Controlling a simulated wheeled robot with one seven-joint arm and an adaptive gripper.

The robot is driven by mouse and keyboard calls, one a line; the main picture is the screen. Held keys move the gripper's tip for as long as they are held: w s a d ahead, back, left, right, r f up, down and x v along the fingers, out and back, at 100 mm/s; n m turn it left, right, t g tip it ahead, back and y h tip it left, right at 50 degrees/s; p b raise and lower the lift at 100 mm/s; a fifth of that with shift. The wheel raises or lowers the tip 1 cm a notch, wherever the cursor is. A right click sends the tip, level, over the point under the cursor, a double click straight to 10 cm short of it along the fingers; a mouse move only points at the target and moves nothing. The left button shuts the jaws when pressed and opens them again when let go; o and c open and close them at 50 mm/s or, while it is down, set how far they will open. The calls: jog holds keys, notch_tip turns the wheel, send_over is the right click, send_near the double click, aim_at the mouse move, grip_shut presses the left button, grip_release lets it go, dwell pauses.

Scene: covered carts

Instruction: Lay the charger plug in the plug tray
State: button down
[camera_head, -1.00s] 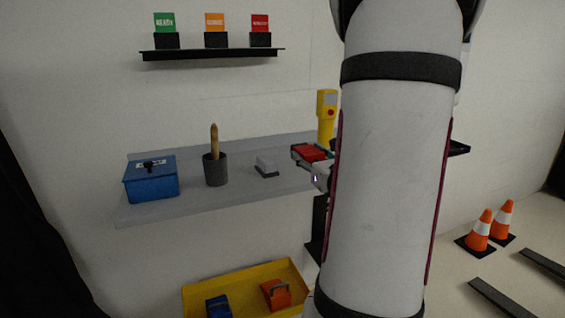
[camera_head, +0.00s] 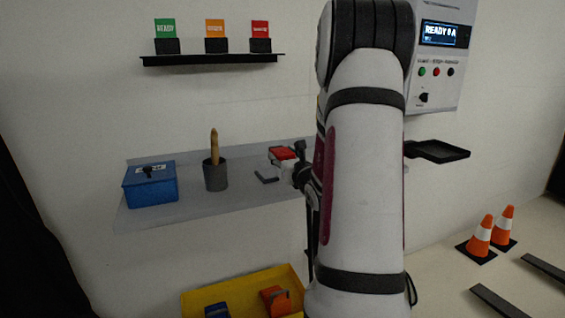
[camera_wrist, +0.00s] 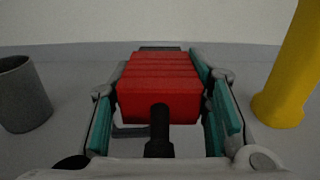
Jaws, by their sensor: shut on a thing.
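The charger plug (camera_wrist: 160,86) is a red ribbed block with a black stub at its near end. My gripper (camera_wrist: 158,64) is shut on it, with a teal finger pad on each side. In the head view, the red plug (camera_head: 282,153) shows at the left edge of my arm, over or in front of the grey wall shelf. Most of the gripper is hidden there by my arm. A shallow black tray (camera_head: 440,152), which looks like the plug tray, sticks out from the wall to the right of my arm. It looks empty.
The shelf (camera_head: 240,193) holds a blue box (camera_head: 151,186), a dark cup (camera_head: 215,177) with a wooden handle, and a dark pad (camera_head: 266,177). A yellow post-like thing (camera_wrist: 290,70) stands right of the plug. A lit panel (camera_head: 440,55) hangs above the tray; cones (camera_head: 480,235) stand on the floor.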

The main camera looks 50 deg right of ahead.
jog(key=shift+f, duration=0.5)
jog(key=shift+f, duration=0.15)
jog(key=shift+f+b, duration=0.3)
jog(key=shift+b, duration=0.2)
jog(key=shift+f, duration=0.2)
jog(key=c, duration=0.9)
grip_release()
jog(key=shift+o, duration=0.2)
